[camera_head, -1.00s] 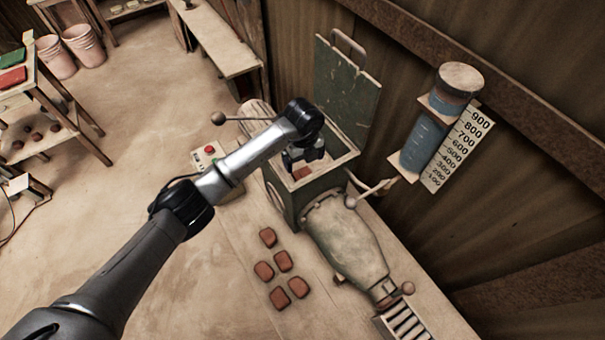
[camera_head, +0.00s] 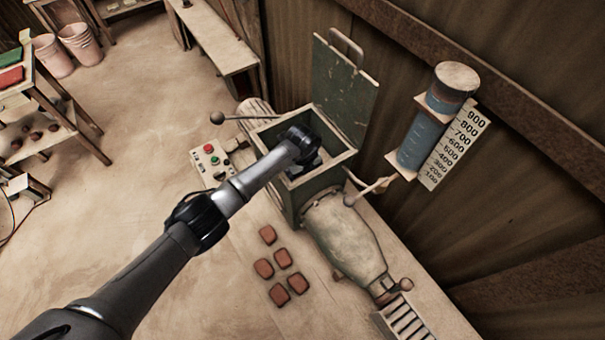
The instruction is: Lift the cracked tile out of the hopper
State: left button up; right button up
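The hopper (camera_head: 325,180) is an open-topped green box on the press, with its lid (camera_head: 345,90) standing open behind it. My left arm reaches in from the lower left, and my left gripper (camera_head: 306,166) points down inside the hopper. My own wrist covers most of the gripper, so its fingertips are hidden and I cannot tell whether they are open or shut. The cracked tile is not visible now; the gripper and the hopper walls hide the hopper's floor. My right gripper is not in view.
Several reddish tiles (camera_head: 283,258) lie on the bench left of the press barrel (camera_head: 345,238). A control box (camera_head: 211,160) with buttons and a ball-ended lever (camera_head: 217,118) stand left of the hopper. A water gauge (camera_head: 420,140) hangs on the wall at right.

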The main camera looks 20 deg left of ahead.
pick_arm(q)
jog(key=c, duration=1)
jog(key=shift+r, duration=0.1)
jog(key=shift+c, duration=0.2)
